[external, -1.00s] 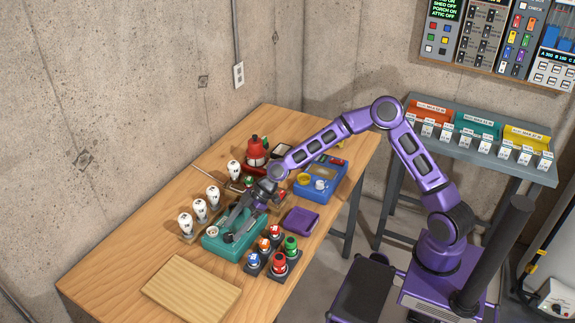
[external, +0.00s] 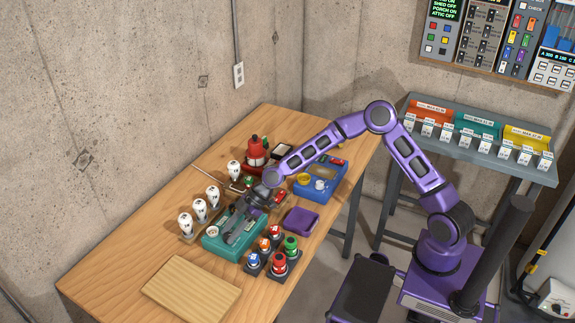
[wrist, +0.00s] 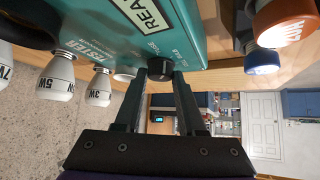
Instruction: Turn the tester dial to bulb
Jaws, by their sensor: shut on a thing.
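The tester (external: 212,246) is a teal box on the wooden table. In the wrist view its teal face (wrist: 195,25) fills the upper middle, with white "TESTER" lettering and a label partly cut off by the frame. The black tester dial (wrist: 170,70) stands out from that face, beside small white words that seem to read "FUSE" and "BULB". My gripper (wrist: 160,75) is shut on the dial, one finger on each side of it. Which word the dial points to cannot be made out. In the external view my gripper (external: 238,230) hides the dial.
White bulbs (external: 200,208) stand along the tester's left side. A purple tray (external: 301,221) and a blue box (external: 326,185) lie beyond. A bare wooden board (external: 190,291) lies in front.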

